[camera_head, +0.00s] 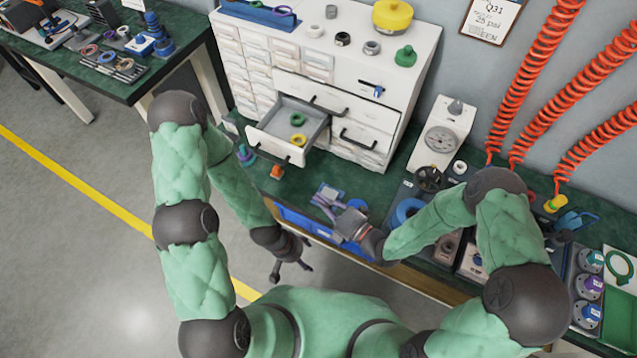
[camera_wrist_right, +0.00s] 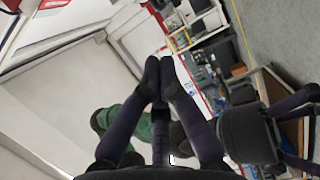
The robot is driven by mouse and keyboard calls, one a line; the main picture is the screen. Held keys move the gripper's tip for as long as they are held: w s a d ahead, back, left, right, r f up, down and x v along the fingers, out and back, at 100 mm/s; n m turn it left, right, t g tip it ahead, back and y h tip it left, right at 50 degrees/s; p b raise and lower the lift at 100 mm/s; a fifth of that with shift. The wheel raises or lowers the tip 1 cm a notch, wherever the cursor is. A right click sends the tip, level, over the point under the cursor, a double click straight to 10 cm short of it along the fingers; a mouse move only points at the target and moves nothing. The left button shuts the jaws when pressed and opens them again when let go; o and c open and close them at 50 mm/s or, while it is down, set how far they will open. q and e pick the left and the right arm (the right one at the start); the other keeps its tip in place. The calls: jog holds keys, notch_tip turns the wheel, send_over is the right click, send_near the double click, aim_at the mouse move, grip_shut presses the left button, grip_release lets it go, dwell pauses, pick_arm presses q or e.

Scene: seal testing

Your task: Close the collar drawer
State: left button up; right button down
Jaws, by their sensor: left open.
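The collar drawer (camera_head: 262,142) stands pulled out from the front of the white cabinet (camera_head: 375,112). A green ring (camera_head: 297,119) and a yellow ring (camera_head: 299,140) lie inside it. My left gripper (camera_head: 291,270) is open and empty, low in front of the bench edge and well apart from the drawer. My right gripper (camera_head: 326,203) is over the front of the bench, below and right of the drawer and not touching it. In the right wrist view its fingers (camera_wrist_right: 160,75) come together at the tips, with nothing seen between them.
A dial gauge (camera_head: 441,139) stands right of the cabinet. A yellow pot (camera_head: 392,15) and several rings sit on the cabinet top. A small orange part (camera_head: 277,172) and a purple-blue part (camera_head: 246,155) lie near the drawer. Red coiled hoses (camera_head: 530,85) hang at right.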

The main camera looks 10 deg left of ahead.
jog(key=w+a+b, duration=0.2)
jog(key=w+a, duration=0.5)
jog(key=w, duration=0.2)
jog(key=shift+w+b, duration=0.15)
jog(key=shift+b, duration=0.25)
